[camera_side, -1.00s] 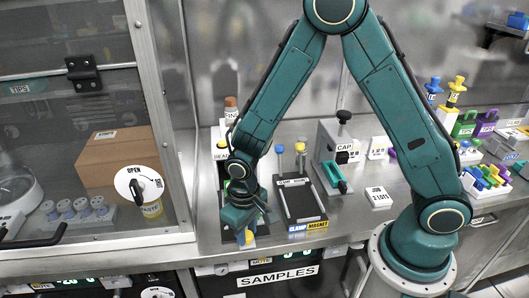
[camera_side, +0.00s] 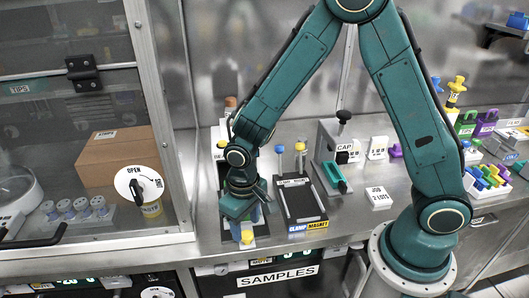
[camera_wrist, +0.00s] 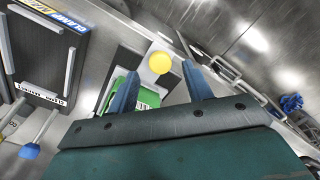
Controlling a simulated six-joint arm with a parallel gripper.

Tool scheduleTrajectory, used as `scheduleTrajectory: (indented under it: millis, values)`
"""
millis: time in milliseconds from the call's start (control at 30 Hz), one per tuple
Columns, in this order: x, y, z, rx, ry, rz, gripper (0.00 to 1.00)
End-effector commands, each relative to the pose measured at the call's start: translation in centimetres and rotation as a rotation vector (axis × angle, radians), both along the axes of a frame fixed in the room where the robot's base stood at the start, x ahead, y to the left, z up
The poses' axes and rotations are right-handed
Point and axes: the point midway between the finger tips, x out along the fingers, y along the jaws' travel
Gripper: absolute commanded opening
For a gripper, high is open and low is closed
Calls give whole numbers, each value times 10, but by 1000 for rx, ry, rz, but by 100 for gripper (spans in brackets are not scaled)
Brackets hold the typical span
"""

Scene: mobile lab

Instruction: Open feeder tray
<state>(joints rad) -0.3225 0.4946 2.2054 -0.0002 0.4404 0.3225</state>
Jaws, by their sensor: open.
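A round yellow knob (camera_wrist: 160,62) on a grey plate shows in the wrist view, beside a green block (camera_wrist: 140,96) with a white label. In the side view the yellow knob (camera_side: 247,238) is low, near the bench's front edge. I take it as the feeder tray's handle; the tray itself is mostly hidden behind my arm. My gripper (camera_wrist: 160,69) is open, with its blue fingers on either side of the knob in the wrist picture. In the side view my gripper (camera_side: 248,228) points down over the knob. Contact cannot be told.
A dark clamp magnet tray (camera_side: 299,204) lies close to the right, with two posts behind it. A CAP press (camera_side: 334,160) stands farther right. A glass-fronted cabinet (camera_side: 95,120) stands left. The SAMPLES drawer (camera_side: 277,277) is below the bench front.

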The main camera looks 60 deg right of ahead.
Motion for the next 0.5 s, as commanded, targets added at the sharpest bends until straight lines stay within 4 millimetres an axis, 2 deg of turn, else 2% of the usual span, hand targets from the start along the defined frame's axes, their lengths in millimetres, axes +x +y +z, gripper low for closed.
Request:
scheduleTrajectory:
  millis: [500]
  values:
    - [1,1,76,2,-5,1,50]
